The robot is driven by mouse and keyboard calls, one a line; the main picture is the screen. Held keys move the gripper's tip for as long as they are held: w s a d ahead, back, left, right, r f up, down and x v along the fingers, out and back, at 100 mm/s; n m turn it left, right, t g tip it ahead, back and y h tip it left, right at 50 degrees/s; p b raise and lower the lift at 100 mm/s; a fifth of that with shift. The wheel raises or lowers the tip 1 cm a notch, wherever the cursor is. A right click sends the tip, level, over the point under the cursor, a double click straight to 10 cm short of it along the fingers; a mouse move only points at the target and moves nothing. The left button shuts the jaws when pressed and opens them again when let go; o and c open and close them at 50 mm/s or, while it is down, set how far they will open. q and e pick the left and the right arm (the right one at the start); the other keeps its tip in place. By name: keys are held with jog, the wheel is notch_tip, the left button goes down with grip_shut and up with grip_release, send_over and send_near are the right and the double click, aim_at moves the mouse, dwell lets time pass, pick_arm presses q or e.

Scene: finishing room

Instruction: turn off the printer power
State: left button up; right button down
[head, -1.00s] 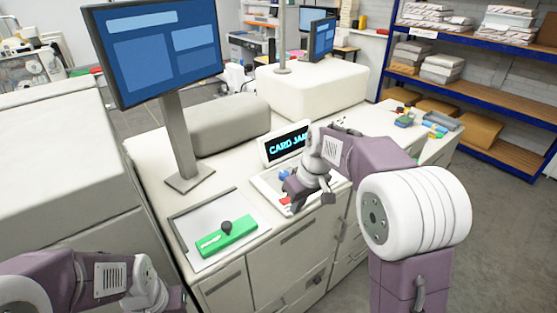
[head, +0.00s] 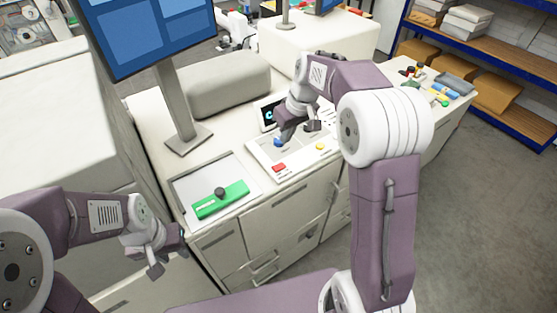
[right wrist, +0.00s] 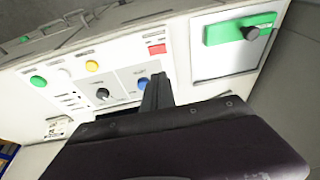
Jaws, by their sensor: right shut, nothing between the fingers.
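The white control panel (head: 262,150) is on the counter below a small screen (head: 267,116), which my right arm partly hides. The panel carries a red rectangular switch (head: 278,168), a blue button (head: 278,142) and a yellow button (head: 320,147). In the right wrist view the red switch (right wrist: 157,49), blue button (right wrist: 142,83), a dark knob (right wrist: 102,94) and a green button (right wrist: 38,81) show; their labels are unreadable. My right gripper (head: 298,134) is shut and empty over the panel, near the blue button; contact cannot be told. My left gripper (head: 166,256) hangs low before the counter, away from the panel.
A grey tray (head: 178,190) with a green block (head: 220,200) and black knob lies left of the panel. A monitor (head: 140,35) on a stand rises behind it. Small coloured items and a grey bin (head: 455,85) lie at the counter's right end. Floor at right is clear.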

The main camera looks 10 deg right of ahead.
jog(key=p, duration=0.2)
send_near(276, 166)
jog(key=p+x, duration=0.1)
jog(key=x, duration=0.4)
jog(key=shift+w+f+p, duration=0.1)
jog(key=shift+w+p, duration=0.1)
jog(key=shift+p, duration=0.1)
jog(key=shift+a+f, duration=0.1)
jog(key=shift+f, duration=0.3)
jog(key=shift+s+a+f, duration=0.1)
jog(key=shift+a+f, duration=0.05)
jog(key=shift+f, duration=0.05)
